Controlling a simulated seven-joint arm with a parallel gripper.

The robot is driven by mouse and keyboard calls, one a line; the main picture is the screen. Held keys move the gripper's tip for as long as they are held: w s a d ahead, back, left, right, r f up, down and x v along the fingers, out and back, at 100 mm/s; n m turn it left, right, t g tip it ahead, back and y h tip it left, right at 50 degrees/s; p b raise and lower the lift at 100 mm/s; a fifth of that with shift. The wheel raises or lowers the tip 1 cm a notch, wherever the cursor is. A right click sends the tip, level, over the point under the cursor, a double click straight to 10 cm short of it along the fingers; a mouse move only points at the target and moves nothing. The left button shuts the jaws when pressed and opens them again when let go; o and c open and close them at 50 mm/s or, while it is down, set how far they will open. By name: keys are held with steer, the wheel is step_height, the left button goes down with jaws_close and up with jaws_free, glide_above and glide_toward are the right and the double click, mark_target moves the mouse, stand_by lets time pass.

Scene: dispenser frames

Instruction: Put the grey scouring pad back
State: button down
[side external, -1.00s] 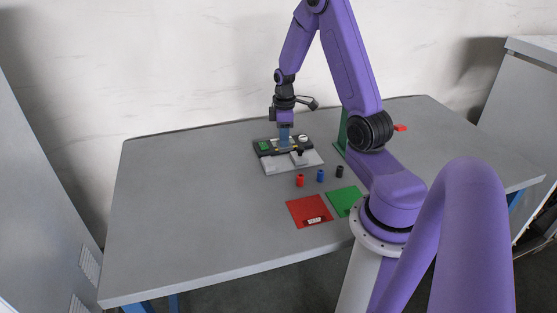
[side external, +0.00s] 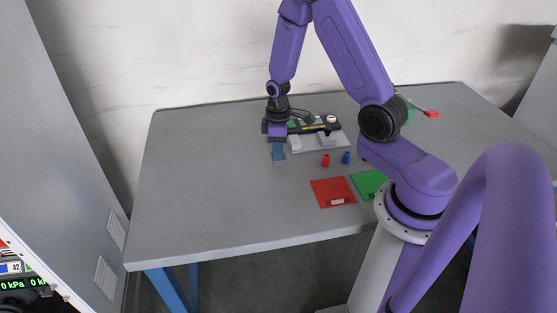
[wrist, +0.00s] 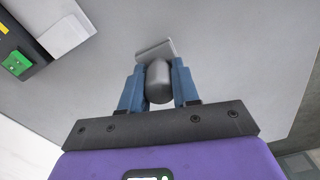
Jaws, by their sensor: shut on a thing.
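My gripper (side external: 279,157) points down at the left of the dispenser, low over the bare table. In the wrist view its two blue fingers (wrist: 157,78) are shut on a grey piece, which I take for the grey scouring pad (wrist: 158,86). It shows a rounded grey body between the fingers and a flat grey plate beyond them. In the side view the fingers hide most of it, and I cannot tell whether it touches the table. The dispenser (side external: 318,127) is a dark unit with a yellow strip and a green part, on a pale base with light grey blocks.
A red cylinder (side external: 326,160) and a blue cylinder (side external: 347,157) stand in front of the dispenser. A red mat (side external: 333,193) with a small labelled piece and a green mat (side external: 368,184) lie nearer. A red piece (side external: 432,114) lies at the back right. The table's left side is clear.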

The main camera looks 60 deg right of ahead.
steer(key=shift+f, duration=1.95)
steer(key=shift+f, duration=0.1)
steer(key=c, duration=0.8)
jaws_free()
